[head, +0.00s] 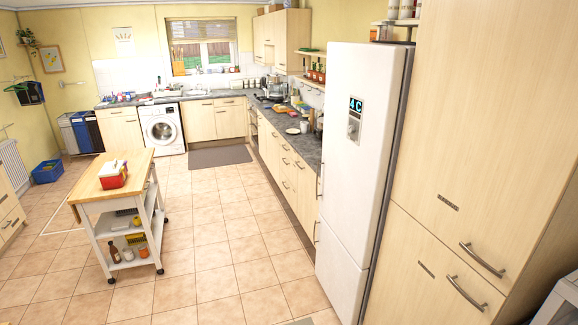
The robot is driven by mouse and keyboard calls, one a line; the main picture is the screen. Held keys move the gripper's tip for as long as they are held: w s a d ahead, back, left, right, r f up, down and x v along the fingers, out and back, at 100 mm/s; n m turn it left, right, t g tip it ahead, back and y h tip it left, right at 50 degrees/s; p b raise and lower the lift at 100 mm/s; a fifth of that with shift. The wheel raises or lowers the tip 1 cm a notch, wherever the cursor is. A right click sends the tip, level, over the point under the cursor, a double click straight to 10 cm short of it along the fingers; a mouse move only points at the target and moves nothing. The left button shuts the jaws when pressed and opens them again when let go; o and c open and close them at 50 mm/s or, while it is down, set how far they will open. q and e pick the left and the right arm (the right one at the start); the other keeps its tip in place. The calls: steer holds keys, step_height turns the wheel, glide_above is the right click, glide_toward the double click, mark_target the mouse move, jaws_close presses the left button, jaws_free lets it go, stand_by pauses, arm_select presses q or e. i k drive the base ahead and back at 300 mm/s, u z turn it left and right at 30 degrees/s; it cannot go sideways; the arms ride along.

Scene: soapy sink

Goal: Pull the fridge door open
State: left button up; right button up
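The white fridge (359,150) stands on the right side of the head view, between the counter and a tall wooden cabinet. Its tall upper door is shut, with a small display and dispenser panel (354,118) on the front. A lower white door (338,279) below it is also shut. Thin vertical handles (320,182) show along the left edge of the fridge front. Neither of my grippers is in view, so whether they are open or shut is not shown.
A wheeled kitchen cart (126,215) with a red and white box (113,176) on top stands at the left. The tiled floor (220,260) between cart and fridge is clear. The tall cabinet (470,130) adjoins the fridge's right side. A counter (290,125) runs behind it.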

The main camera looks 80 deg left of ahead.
mark_target(364, 82)
steer(key=u, duration=0.25)
steer(key=i, duration=1.35)
steer(key=u, duration=2.45)
